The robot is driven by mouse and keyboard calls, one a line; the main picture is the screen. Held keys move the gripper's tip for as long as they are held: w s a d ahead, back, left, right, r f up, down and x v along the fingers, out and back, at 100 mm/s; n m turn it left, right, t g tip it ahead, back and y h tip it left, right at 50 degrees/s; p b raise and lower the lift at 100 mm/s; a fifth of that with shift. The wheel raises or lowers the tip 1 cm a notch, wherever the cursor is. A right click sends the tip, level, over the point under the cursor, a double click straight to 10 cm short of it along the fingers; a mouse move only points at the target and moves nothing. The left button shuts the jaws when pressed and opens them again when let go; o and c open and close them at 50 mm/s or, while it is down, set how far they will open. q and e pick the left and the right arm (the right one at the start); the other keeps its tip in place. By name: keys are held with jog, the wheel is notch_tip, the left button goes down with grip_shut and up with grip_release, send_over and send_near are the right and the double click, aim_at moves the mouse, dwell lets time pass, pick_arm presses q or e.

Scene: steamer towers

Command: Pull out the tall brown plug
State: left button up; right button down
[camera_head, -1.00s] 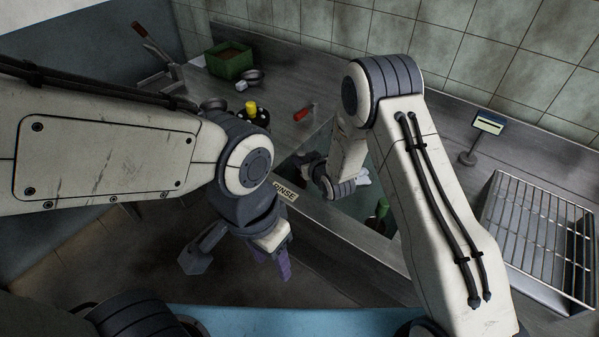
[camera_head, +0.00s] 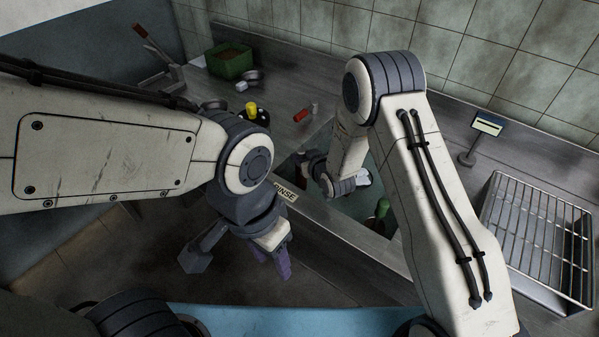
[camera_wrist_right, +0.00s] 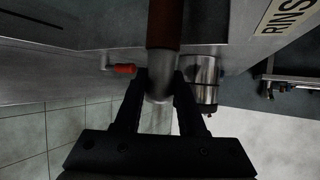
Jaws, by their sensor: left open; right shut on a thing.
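The tall brown plug (camera_wrist_right: 165,24) shows in the right wrist view as a brown tube with a grey, rounded metal end. My right gripper (camera_wrist_right: 163,84) is shut on that grey end, one finger on each side. In the head view my right gripper (camera_head: 312,160) is over the sink, largely hidden by its own arm, with a small reddish-brown part of the plug (camera_head: 302,171) beside it. The plug's other end is out of sight. My left gripper (camera_head: 284,262) is open and empty in front of the sink's edge.
The sink (camera_head: 372,203) has a RINSE label (camera_head: 286,191) on its front edge. A green bottle (camera_head: 382,208) is inside. A red-handled item (camera_head: 304,114), a yellow-topped bottle (camera_head: 251,109) and a green box (camera_head: 230,61) stand on the counter. A wire rack (camera_head: 540,235) is at right.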

jog(key=shift+r, duration=0.5)
